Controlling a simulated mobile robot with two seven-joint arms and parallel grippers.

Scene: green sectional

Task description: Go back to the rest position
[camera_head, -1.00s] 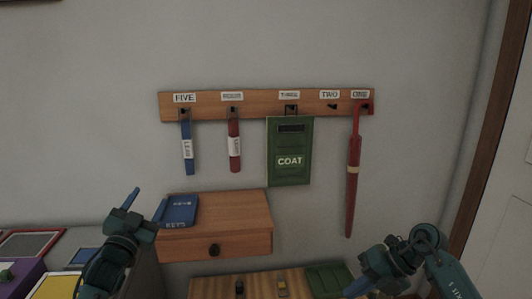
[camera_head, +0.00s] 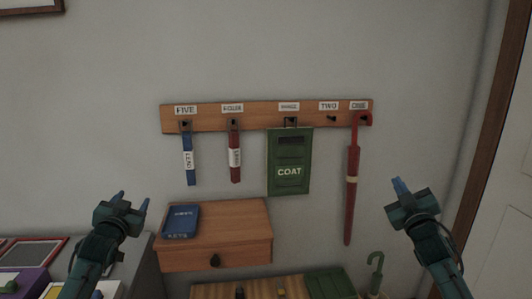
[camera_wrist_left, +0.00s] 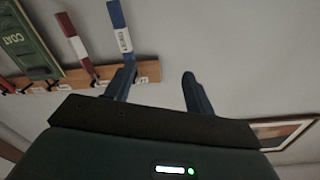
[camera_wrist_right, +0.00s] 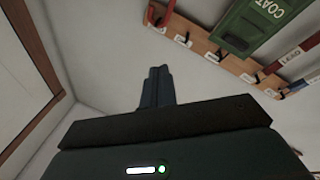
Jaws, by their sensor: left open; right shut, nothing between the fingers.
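My left gripper (camera_head: 132,202) is raised at the lower left of the head view, open and empty, left of the drawer unit. In the left wrist view its two fingers (camera_wrist_left: 158,85) stand apart with nothing between them. My right gripper (camera_head: 398,185) is raised at the right, shut and empty, right of the hanging red umbrella (camera_head: 352,185). In the right wrist view its fingers (camera_wrist_right: 157,88) are together with only wall behind them. Both grippers are clear of the hanging things.
A wooden hook rail (camera_head: 265,115) carries a blue strap (camera_head: 189,170), a red strap (camera_head: 235,165), a green COAT bag (camera_head: 289,180) and the umbrella. Hook TWO is bare. A blue KEYS box (camera_head: 181,221) lies on the wooden drawer unit (camera_head: 235,225). A green umbrella handle (camera_head: 375,265) rises at lower right.

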